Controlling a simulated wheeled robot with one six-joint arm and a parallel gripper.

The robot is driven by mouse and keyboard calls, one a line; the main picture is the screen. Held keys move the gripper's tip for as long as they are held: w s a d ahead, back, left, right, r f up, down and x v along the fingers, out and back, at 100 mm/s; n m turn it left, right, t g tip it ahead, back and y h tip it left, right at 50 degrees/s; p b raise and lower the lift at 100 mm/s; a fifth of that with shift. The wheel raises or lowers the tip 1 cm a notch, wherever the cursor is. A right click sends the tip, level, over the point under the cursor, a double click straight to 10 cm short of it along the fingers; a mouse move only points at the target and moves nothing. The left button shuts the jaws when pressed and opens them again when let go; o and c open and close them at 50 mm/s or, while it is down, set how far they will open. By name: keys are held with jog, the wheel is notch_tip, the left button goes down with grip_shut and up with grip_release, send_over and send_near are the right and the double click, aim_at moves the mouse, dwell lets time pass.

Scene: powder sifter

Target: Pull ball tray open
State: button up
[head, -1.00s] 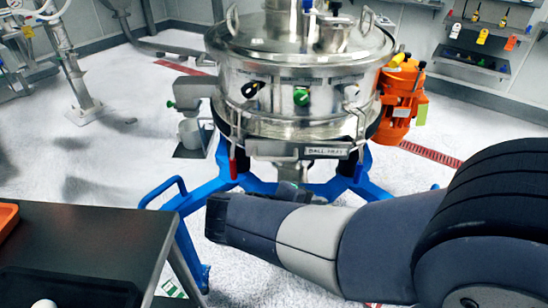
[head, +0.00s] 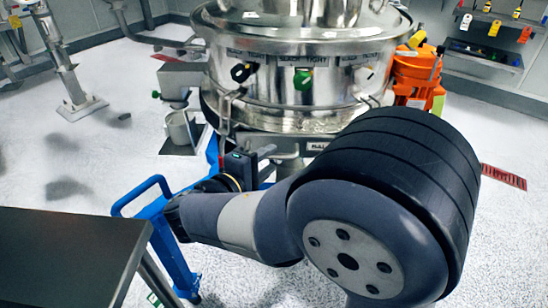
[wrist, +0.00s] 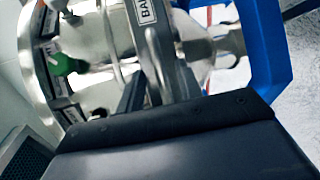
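The ball tray's label plate (head: 320,146), partly readable as "BALL", sits low on the front of the steel sifter (head: 285,100). It also shows cut off at the top of the wrist view (wrist: 147,10). My gripper (head: 264,153) is at the sifter's lower front, left of the label, with its end close under the drum. My arm hides much of the area below the label. Whether the gripper touches or holds the tray is unclear.
A dark table (head: 60,255) fills the lower left. The sifter's blue frame (head: 145,195) stands beside my arm. An orange motor (head: 412,75) is on the sifter's right, and a white container (head: 180,127) is at its left. Open floor lies to the left.

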aim_at(272, 158)
jog(key=shift+x, duration=1.5)
jog(key=shift+c, duration=0.5)
grip_shut()
